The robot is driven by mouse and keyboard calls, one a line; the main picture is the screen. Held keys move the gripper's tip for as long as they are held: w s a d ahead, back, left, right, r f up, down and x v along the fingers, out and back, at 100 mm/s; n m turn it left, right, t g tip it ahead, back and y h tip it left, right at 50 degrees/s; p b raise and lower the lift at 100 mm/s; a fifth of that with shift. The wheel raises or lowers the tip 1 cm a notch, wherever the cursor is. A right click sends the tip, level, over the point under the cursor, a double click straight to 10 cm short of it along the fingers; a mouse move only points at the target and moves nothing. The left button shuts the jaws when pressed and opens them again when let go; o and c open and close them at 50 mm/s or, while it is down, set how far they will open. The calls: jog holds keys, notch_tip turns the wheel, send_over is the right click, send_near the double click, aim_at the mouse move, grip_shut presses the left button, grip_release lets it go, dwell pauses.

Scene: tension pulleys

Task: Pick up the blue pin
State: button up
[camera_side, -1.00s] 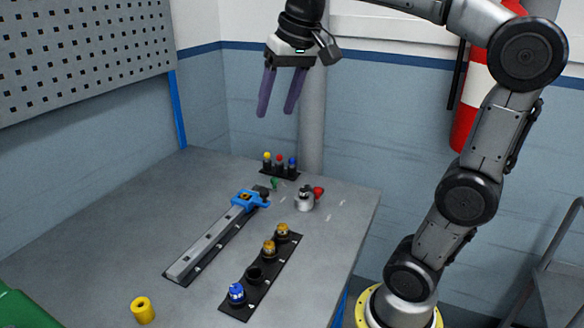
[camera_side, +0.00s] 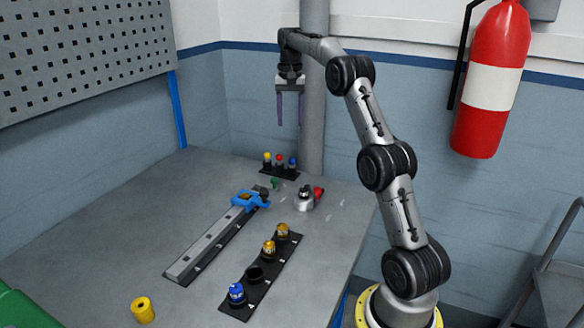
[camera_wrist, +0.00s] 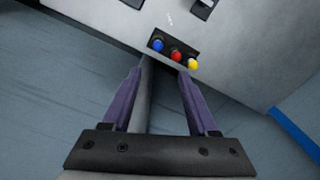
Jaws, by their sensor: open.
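The blue pin (camera_side: 292,161) stands at the right end of a small black holder (camera_side: 279,173) at the far end of the table. A red pin (camera_side: 280,159) and a yellow pin (camera_side: 267,157) stand beside it in the same holder. In the wrist view the blue pin (camera_wrist: 158,44) is the leftmost of the three. My gripper (camera_side: 289,124) is open and empty, pointing down above the holder and apart from it. In the wrist view its two purple fingers (camera_wrist: 161,70) are spread, with the pins beyond their tips.
A rail with a blue clamp (camera_side: 249,199) lies mid-table. A black strip (camera_side: 236,309) holds several pulleys, orange and blue. A grey and red part (camera_side: 304,199) stands near the holder. A yellow cylinder (camera_side: 143,310) stands at the front left. The table's left side is clear.

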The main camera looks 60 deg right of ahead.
send_over(292, 158)
jog(key=f, duration=0.7)
jog(key=shift+w+f, duration=0.25)
jog(key=shift+w, duration=0.05)
jog(key=shift+s+f, duration=0.2)
jog(key=shift+f, duration=1.15)
jog(key=shift+s+f, duration=0.15)
jog(key=shift+f, duration=1.15)
jog(key=shift+c, duration=0.2)
grip_shut()
